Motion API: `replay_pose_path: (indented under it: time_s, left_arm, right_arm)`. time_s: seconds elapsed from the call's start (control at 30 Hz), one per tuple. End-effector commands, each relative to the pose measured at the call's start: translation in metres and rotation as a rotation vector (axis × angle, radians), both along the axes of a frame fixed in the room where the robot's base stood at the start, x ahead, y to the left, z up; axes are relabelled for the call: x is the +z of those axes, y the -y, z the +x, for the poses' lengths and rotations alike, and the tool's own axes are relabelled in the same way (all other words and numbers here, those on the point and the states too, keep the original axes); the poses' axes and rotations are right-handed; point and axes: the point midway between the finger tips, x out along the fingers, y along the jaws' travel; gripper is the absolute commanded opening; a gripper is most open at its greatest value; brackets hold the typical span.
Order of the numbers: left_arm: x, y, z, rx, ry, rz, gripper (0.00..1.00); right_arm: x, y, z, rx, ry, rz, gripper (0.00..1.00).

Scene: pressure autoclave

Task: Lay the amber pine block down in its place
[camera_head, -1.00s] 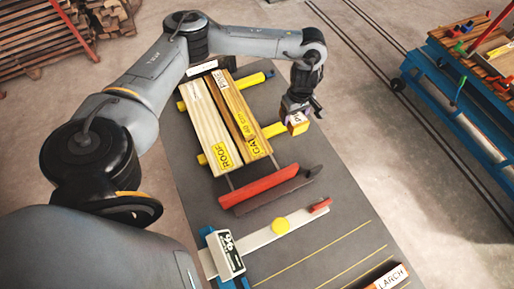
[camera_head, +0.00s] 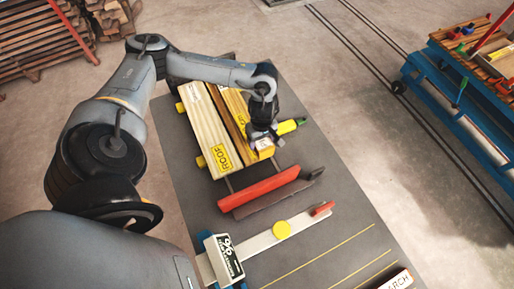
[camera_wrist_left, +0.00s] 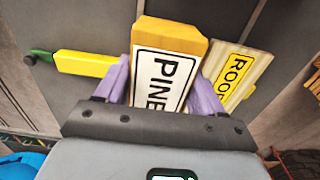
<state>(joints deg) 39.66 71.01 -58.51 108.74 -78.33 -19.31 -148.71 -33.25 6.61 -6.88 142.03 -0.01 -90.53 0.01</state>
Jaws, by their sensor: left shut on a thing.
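My left gripper (camera_head: 262,133) is shut on the amber pine block (camera_head: 267,153), which also shows in the left wrist view (camera_wrist_left: 173,35). The block carries a white PINE label, and the purple fingers (camera_wrist_left: 160,88) grip it from both sides. In the head view the gripper hangs over the near right part of two long timbers. The pale one (camera_head: 207,125) bears a yellow ROOF label. The darker one (camera_head: 236,105) is partly hidden behind the gripper. I cannot tell whether the block touches the timber. My right gripper is not in view.
A yellow bar with a green end (camera_head: 290,126) sticks out right of the timbers. A red bar (camera_head: 258,187) lies across their near end. The grey bench's right side (camera_head: 335,185) is clear.

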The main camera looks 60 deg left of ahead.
Motion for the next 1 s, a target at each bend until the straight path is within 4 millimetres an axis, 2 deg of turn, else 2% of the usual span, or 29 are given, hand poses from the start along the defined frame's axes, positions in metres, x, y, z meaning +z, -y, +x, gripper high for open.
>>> replay_pose_path:
  time_s: [0.1,0.27,0.6,1.0]
  left_arm:
    - [-0.005,-0.001,-0.011,0.000,0.000,0.001,0.32]
    - [-0.010,-0.001,-0.016,0.000,0.000,-0.001,0.32]
    - [-0.046,-0.001,-0.016,0.000,-0.001,-0.001,0.32]
    - [-0.051,-0.001,-0.015,-0.001,0.001,0.000,0.32]
  right_arm:
    - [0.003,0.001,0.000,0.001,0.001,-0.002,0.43]
    - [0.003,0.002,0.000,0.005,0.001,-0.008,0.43]
    - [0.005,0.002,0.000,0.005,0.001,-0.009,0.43]
    - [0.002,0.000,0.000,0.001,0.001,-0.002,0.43]
